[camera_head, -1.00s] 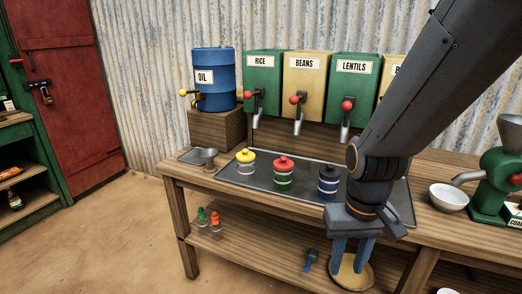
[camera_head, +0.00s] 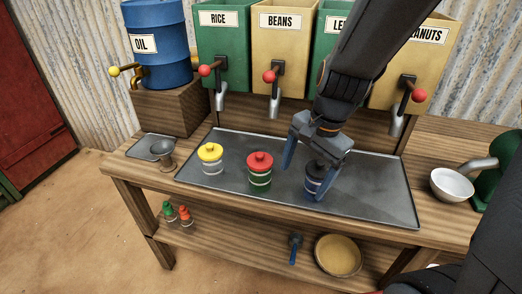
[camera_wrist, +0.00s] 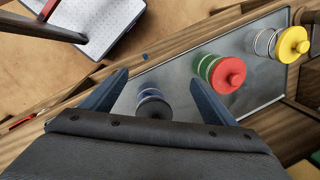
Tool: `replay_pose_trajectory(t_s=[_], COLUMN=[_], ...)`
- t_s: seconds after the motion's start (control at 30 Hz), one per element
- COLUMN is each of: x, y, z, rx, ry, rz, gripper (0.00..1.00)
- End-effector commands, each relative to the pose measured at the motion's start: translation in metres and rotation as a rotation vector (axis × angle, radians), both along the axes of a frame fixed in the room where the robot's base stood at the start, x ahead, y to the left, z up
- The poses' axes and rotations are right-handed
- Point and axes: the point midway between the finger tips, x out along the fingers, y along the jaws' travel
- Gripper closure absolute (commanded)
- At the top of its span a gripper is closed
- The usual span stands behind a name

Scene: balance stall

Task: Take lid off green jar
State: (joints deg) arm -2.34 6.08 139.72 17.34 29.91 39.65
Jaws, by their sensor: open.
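The green jar (camera_head: 260,180) stands upright on the metal tray (camera_head: 385,200) with a red lid (camera_head: 260,160) on it. In the wrist view the green jar (camera_wrist: 208,66) and its red lid (camera_wrist: 228,74) lie right of my gripper's fingers. My gripper (camera_head: 304,172) is open and empty, right of the green jar, by the dark blue jar (camera_head: 317,182). In the wrist view the blue jar (camera_wrist: 152,104) with its dark lid shows between the open fingers (camera_wrist: 160,92). My gripper hides part of the blue jar in the head view.
A jar with a yellow lid (camera_head: 210,152) stands left of the green jar. Dispensers with red-knobbed taps (camera_head: 276,85) hang behind the tray. A metal cup (camera_head: 162,152) is at left, a white bowl (camera_head: 452,184) at right. The tray's front strip is clear.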

Motion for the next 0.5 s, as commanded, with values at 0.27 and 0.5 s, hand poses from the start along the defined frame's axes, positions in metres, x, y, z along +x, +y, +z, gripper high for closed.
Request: replay_pose_trajectory(t_s=[0.27, 0.5], x=[0.053, 0.076], y=[0.045, 0.063], z=[0.049, 0.064], rx=[0.225, 0.328], ry=[0.101, 0.176], rz=[-0.819, -1.164], gripper=[0.20, 0.20])
